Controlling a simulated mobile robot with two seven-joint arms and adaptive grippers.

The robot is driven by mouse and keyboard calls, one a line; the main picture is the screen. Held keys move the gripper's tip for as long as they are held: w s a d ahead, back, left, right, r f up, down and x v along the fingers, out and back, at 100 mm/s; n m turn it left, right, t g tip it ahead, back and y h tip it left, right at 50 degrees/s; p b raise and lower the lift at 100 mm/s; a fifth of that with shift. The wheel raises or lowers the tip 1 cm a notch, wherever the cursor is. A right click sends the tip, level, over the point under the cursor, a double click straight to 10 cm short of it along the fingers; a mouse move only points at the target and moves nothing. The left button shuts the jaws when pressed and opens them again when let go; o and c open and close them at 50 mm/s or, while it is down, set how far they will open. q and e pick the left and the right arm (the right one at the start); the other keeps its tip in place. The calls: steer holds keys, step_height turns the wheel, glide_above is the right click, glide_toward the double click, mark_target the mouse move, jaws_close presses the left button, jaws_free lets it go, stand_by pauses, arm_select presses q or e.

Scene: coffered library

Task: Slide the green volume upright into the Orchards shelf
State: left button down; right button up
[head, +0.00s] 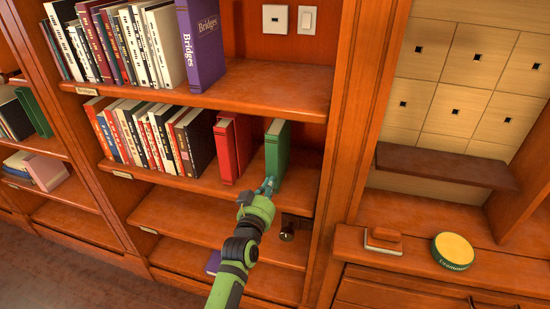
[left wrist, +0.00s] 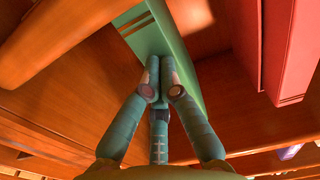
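The green volume (head: 277,150) stands upright on the middle shelf (head: 240,193) of the bookcase, near its right end. It is apart from the red books to its left. My left gripper (head: 268,187) is at the lower front of the green volume. In the left wrist view, the fingertips (left wrist: 158,80) are drawn together against the green volume (left wrist: 170,40), with no part of it visibly between them. Whether they touch it is hard to tell. The middle shelf's label (head: 122,175) is too small to read. My right gripper is not in view.
Red books (head: 226,150) and a row of several books stand to the left on the same shelf. A purple "Bridges" book (head: 201,40) stands on the shelf above. The bookcase's right upright is close beside the green volume. A yellow-topped round tin (head: 453,250) sits on the right-hand ledge.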

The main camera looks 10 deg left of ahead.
arm_select(q)
steer(key=s+p, duration=0.3)
steer(key=s, duration=0.3)
steer(key=shift+a+p, duration=0.15)
steer(key=shift+p, duration=0.25)
steer(key=shift+w, duration=0.1)
